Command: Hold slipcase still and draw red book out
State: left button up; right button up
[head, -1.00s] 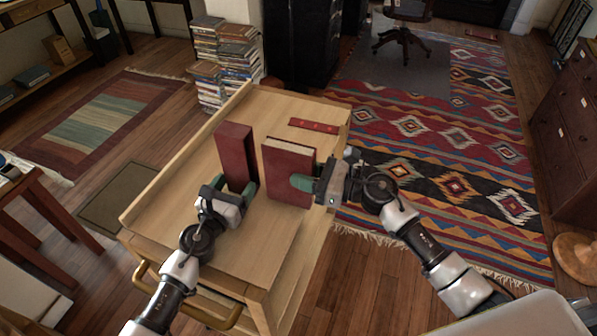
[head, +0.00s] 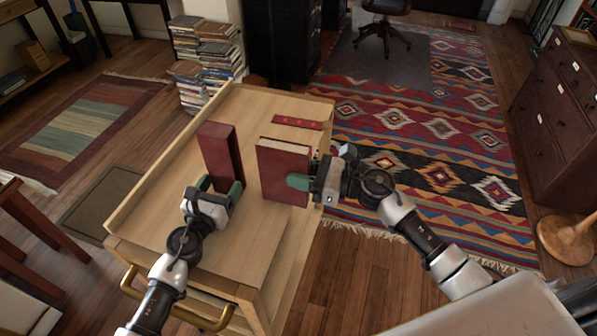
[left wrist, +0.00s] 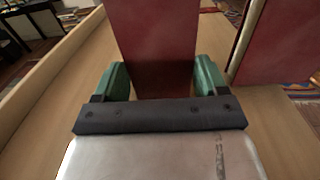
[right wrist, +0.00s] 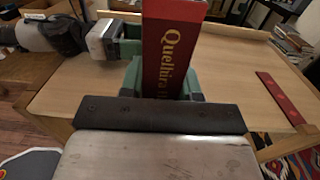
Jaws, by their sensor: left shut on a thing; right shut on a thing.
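The dark red slipcase (head: 214,150) stands upright on the wooden cart top, its open side facing the book. My left gripper (head: 219,190) is shut on its lower part; the left wrist view shows the green fingers on both sides of the slipcase (left wrist: 155,45). The red book (head: 283,176) is upright to its right, fully outside the slipcase, with a clear gap between them. My right gripper (head: 301,182) is shut on the book's spine edge. In the right wrist view the spine of the red book (right wrist: 172,45) shows gold lettering. The book's lower end is hidden there by the gripper.
A flat red strip with small marks (head: 297,122) lies on the cart top (head: 160,215) near its far right edge. The cart has a raised left edge and a brass handle (head: 178,312) at the front. Book stacks (head: 205,62) stand on the floor behind.

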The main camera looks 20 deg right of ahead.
aim_at(300, 148)
jog(key=shift+r, duration=3.8)
pick_arm(q)
jog(key=o, duration=1)
jog(key=shift+c, duration=0.2)
jog(key=shift+s+a, duration=0.3)
jog(key=v, duration=1.1)
pick_arm(e)
notch_tip(300, 148, up, 6)
jog(key=p, duration=0.6)
jog(key=shift+r, duration=0.1)
pick_arm(q)
notch_tip(300, 148, up, 6)
